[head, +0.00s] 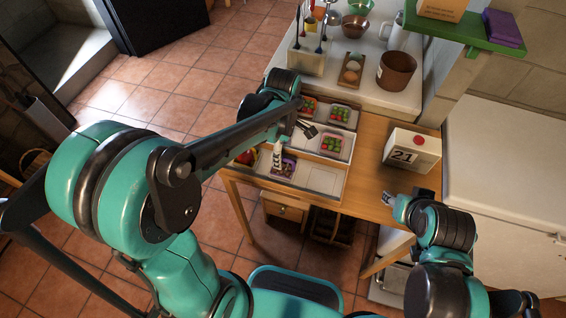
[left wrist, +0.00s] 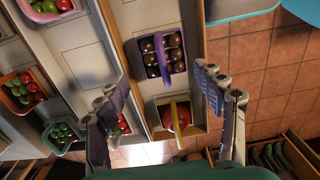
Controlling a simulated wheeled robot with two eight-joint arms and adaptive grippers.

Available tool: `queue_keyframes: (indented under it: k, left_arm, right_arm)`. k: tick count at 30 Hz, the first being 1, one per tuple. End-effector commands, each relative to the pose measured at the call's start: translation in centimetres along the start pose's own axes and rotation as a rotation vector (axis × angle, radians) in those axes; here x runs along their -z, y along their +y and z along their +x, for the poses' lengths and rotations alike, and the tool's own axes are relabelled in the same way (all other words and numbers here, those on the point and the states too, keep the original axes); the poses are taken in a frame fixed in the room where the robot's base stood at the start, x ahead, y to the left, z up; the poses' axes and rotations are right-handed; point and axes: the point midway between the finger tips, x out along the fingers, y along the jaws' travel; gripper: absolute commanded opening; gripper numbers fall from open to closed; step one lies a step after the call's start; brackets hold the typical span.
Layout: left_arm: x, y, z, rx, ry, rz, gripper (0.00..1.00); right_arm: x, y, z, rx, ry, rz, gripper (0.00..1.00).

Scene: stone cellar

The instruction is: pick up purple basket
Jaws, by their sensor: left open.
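The purple basket (left wrist: 161,58) holds several dark brown round items and has an upright purple handle. It sits in a light tray, in the upper middle of the left wrist view. In the head view the basket (head: 289,170) is partly hidden by a finger of my left gripper (head: 292,142). My left gripper (left wrist: 160,103) is open and empty above the tray, with its fingers spread apart and the basket farther up between their lines. My right gripper (head: 391,200) is over the table's right side; its jaw state is unclear.
A yellow-handled basket (left wrist: 180,117) of red items stands close beside the purple one. A calendar-like carton (head: 412,150) stands on the table to the right.

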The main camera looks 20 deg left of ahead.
Motion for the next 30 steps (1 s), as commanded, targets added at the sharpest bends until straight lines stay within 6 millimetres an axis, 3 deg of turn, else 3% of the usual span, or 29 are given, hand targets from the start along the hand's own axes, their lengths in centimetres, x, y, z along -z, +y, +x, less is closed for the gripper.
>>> queue_keyframes:
  k: [16, 24, 25, 29, 30]
  left_arm:
    - [-0.2, -0.3, 7.1, 0.002, 0.0, -0.007, 0.69]
    - [-0.1, -0.4, 7.5, 0.002, 0.0, -0.007, 0.69]
    - [-0.1, -0.4, 7.5, 0.002, 0.0, -0.007, 0.66]
    - [-0.1, -0.4, 7.5, 0.002, 0.0, -0.007, 0.32]
    - [-0.1, -0.4, 7.5, 0.002, 0.0, -0.006, 0.28]
  right_arm:
    - [-2.1, 0.0, 2.9, 0.0, 0.0, 0.0, 0.4]
    - [-2.1, 0.0, 2.9, 0.0, 0.0, 0.0, 0.4]
    - [-2.1, 0.0, 2.9, 0.0, 0.0, 0.0, 0.4]
    - [-2.1, 0.0, 2.9, 0.0, 0.0, 0.0, 0.4]
    - [-2.1, 0.0, 2.9, 0.0, 0.0, 0.0, 0.4]
